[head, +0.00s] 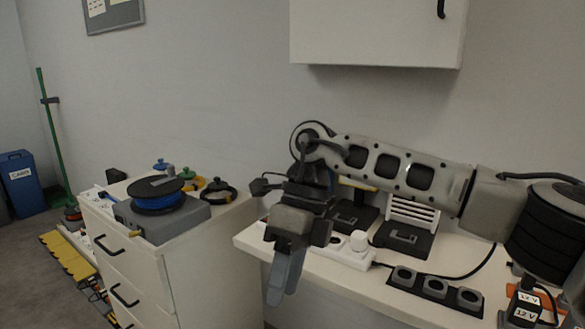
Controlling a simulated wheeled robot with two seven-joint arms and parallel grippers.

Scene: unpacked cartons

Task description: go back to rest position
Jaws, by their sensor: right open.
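My right gripper (284,288) hangs in the middle of the picture, at the end of my arm that reaches in from the right. Its blue-grey fingers point down and are empty and open, with the gap hardly visible from this angle. It is in front of the left end of the white worktop (335,282), near the gap beside the drawer cabinet (137,268). My arm passes above the worktop and hides part of what stands on it. My left gripper is not in view.
A blue spool (159,202) on a grey base tops the cabinet, with small coloured items behind. The worktop holds a white power strip (343,252), a black three-socket holder (436,289) and 12 V adapters (524,309). A white wall cupboard (375,32) hangs above.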

